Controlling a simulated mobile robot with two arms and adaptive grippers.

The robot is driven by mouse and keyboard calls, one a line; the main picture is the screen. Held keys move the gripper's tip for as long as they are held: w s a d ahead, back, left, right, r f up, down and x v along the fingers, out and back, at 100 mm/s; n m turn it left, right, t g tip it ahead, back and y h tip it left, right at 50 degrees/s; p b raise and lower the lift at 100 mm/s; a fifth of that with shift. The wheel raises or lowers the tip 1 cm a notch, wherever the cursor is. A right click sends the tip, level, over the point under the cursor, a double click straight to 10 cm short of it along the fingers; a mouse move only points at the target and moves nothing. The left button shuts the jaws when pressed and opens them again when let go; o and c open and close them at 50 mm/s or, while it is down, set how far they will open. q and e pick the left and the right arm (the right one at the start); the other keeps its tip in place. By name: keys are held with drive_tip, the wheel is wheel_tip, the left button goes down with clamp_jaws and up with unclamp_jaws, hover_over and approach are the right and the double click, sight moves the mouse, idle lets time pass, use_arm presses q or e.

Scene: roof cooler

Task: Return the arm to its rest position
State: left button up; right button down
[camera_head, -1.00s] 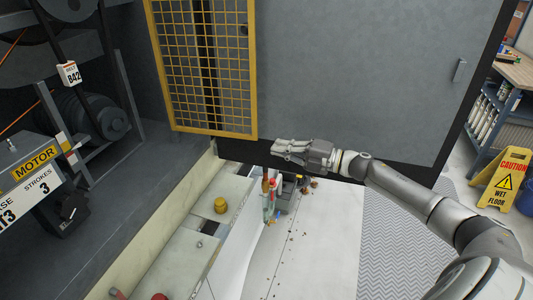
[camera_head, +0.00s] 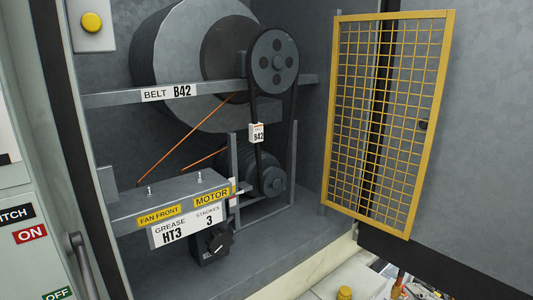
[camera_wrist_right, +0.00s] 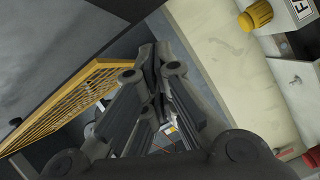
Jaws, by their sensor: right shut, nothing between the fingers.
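My right gripper (camera_wrist_right: 153,60) shows in the right wrist view. Its fingers come together at the tips and hold nothing. No part of the right arm is clear in the head view now. My left gripper is in neither current view. In the wrist view the yellow mesh guard (camera_wrist_right: 75,93) is to the left of the fingers, and a pale ledge (camera_wrist_right: 225,45) is to their right.
In the head view the yellow mesh guard (camera_head: 385,120) stands swung open beside the fan cabinet. Inside are a pulley (camera_head: 272,62), a belt, a motor (camera_head: 262,172) and a labelled grease panel (camera_head: 190,222). A switch box (camera_head: 30,215) stands at the left.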

drive_tip(key=s+a+f+m+g+h, duration=0.3)
drive_tip(key=s+a+f+m+h, duration=0.1)
drive_tip(key=s+a+f+m, duration=0.3)
drive_tip(key=s+a+f+m+g, duration=0.2)
drive_tip(key=s+a+m+g, duration=0.15)
drive_tip(key=s, duration=0.45)
drive_tip(key=s+a+f+m+g, duration=0.2)
drive_tip(key=s+a+g, duration=0.15)
drive_tip(key=s, duration=0.45)
drive_tip(key=s+a+f+m+g, duration=0.2)
drive_tip(key=s+a+g, duration=0.15)
drive_tip(key=s, duration=0.55)
wheel_tip(320, 180, down, 24)
drive_tip(key=s+d+f+g, duration=0.2)
drive_tip(key=s+f, duration=1.5)
drive_tip(key=f, duration=0.1)
drive_tip(key=shift+s+d, duration=0.25)
drive_tip(key=shift+d, duration=0.1)
drive_tip(key=shift+n, duration=0.25)
